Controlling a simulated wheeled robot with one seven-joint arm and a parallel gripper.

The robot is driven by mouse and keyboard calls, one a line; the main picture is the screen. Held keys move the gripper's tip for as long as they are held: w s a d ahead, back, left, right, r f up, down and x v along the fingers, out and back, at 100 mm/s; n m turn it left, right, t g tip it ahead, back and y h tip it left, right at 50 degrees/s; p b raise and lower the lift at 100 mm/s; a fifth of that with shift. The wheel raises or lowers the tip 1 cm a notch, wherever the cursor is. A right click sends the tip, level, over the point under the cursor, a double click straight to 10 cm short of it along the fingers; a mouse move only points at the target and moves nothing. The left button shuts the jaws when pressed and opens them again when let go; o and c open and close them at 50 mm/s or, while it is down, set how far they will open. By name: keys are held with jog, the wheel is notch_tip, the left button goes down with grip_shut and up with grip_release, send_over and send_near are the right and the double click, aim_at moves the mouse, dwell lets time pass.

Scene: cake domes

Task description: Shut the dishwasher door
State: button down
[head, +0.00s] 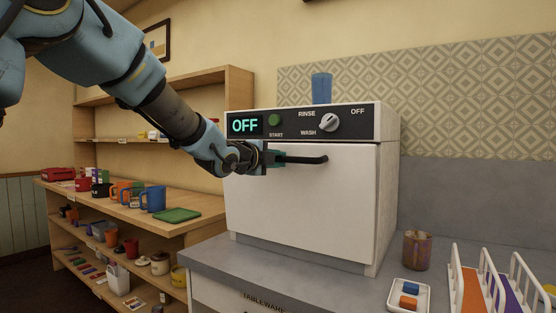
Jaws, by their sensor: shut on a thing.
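The white dishwasher (388,195) stands on a grey counter, with a black panel showing "OFF" in lit letters. Its white door (310,205) is upright and looks flush, or nearly flush, with the front. I cannot tell whether a thin gap remains at its edge. A dark bar handle (308,160) runs along the top of the door. My gripper (272,158) reaches in from the upper left and is shut on the left part of this handle. The handle's left end is hidden behind the gripper.
A blue cup (321,88) stands on top of the dishwasher. To the right on the counter (315,280) are a rusty-brown cup (417,250), a small white dish (408,296) and a white rack (487,285). Wooden shelves (130,212) with mugs stand at left.

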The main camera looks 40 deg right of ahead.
jog(key=p, duration=0.1)
jog(key=d+p, duration=0.1)
jog(key=d+y+p, duration=0.1)
jog(key=shift+w+d+r, duration=0.25)
jog(key=shift+w+r, duration=0.05)
jog(key=shift+w, duration=0.05)
jog(key=c, duration=0.8)
grip_release()
jog(key=shift+o, duration=0.2)
jog(key=shift+a, duration=0.1)
jog(key=b+v, duration=0.1)
jog(key=v, duration=0.9)
jog(key=shift+a+b, duration=0.4)
